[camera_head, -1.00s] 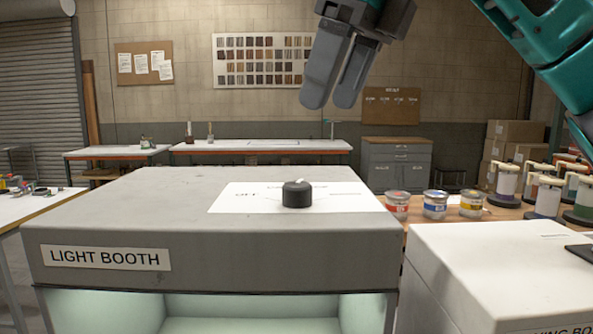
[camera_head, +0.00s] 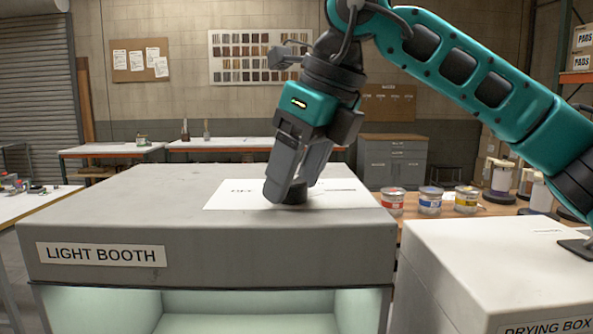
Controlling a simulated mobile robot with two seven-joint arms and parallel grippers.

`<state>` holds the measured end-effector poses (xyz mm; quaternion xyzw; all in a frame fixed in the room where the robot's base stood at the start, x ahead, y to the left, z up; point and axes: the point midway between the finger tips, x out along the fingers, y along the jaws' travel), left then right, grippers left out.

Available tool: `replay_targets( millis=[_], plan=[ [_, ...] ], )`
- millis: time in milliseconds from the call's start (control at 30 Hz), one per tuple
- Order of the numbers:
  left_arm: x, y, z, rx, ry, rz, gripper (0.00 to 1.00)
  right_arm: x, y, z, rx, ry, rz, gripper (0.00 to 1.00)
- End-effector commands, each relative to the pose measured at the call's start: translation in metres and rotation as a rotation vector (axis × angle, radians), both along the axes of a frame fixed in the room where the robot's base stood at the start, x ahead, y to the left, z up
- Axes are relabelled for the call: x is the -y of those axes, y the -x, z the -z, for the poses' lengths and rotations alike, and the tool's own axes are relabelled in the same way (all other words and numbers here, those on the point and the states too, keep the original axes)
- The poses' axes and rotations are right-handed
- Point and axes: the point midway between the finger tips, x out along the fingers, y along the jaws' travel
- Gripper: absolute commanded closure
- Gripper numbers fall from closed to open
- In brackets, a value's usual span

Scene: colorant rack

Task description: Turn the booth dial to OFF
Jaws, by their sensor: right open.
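The black booth dial (camera_head: 294,196) sits on a white label plate (camera_head: 235,196) on top of the grey light booth (camera_head: 130,205). My right gripper (camera_head: 285,192) points down at the dial, its fingers around or just in front of it. The fingers hide most of the dial and part of the plate's lettering, so the dial's pointer cannot be read. Its jaws are open; whether a finger touches the dial cannot be told. My left gripper is not in view.
A white drying box (camera_head: 480,260) stands right of the booth. Behind it, several paint cans (camera_head: 430,200) and colorant containers (camera_head: 500,178) stand on a wooden bench. A white table (camera_head: 35,205) is at the left. The booth top left of the plate is clear.

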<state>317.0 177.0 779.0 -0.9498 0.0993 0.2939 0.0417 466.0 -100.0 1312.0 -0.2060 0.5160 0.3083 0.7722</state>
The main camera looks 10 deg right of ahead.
Motion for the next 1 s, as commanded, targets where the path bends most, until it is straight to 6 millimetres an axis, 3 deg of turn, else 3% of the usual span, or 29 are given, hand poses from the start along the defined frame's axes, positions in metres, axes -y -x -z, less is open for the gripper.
replay_targets(
  millis=[67, 600, 1000],
  plan=[
    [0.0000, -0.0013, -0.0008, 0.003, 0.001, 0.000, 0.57, 0.0001, 0.0000, -0.0002, 0.000, 0.000, 0.000, 0.40],
    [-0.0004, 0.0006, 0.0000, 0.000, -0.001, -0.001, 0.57, 0.0001, 0.0000, -0.0007, 0.000, 0.000, 0.000, 0.91],
    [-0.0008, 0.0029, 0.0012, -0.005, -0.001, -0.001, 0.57, 0.0006, -0.0007, -0.0010, 0.001, -0.002, -0.088, 0.91]
  ],
)
